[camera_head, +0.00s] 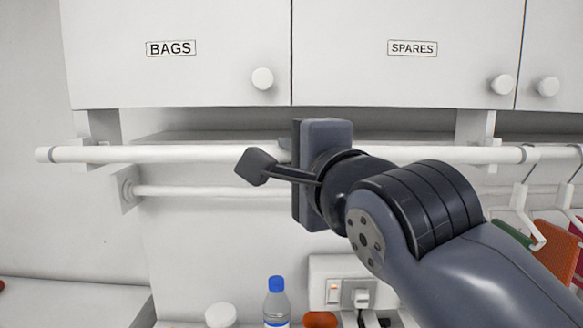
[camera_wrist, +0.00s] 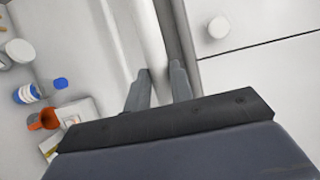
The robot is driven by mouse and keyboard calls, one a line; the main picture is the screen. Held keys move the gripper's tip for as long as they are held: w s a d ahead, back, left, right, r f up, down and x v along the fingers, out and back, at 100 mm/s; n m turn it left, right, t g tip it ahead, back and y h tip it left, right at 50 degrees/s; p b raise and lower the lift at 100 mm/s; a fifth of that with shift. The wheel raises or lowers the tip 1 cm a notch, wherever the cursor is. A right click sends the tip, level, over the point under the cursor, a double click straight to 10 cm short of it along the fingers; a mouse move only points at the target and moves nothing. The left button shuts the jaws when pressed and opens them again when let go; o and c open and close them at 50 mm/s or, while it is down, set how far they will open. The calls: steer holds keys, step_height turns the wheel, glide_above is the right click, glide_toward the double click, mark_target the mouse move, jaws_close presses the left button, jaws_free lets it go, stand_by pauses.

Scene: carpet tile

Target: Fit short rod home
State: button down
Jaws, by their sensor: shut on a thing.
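A white rod (camera_head: 210,153) with a grey ring near each end runs level across the head view, below the cupboards. My gripper (camera_wrist: 160,78) is shut on this rod near its middle; the wrist view shows the rod (camera_wrist: 151,40) passing between the two fingers. In the head view my wrist hides the fingers and that stretch of rod. A left bracket (camera_head: 95,142) and a right bracket (camera_head: 491,130) show behind the rod near its ends. I cannot tell whether the rod rests in them or stands in front of them.
A thinner lower rail (camera_head: 210,191) is fixed to the wall by a round flange. Hangers (camera_head: 520,215) with coloured items crowd the right. A blue-capped bottle (camera_head: 276,303), a white lid (camera_head: 220,315) and a socket plate (camera_head: 350,290) are below. Cupboards (camera_head: 180,80) are above.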

steer(key=shift+f+b, duration=0.1)
steer(key=shift+b, duration=0.25)
steer(key=w+p, duration=0.1)
steer(key=w, duration=0.1)
steer(key=shift+w, duration=0.4)
steer(key=shift+w+d, duration=0.15)
steer(key=shift+w, duration=2.25)
steer(key=shift+w, duration=0.1)
steer(key=shift+w, duration=1.05)
steer(key=shift+w, duration=0.35)
steer(key=shift+w+d, duration=0.1)
steer(key=shift+w, duration=1)
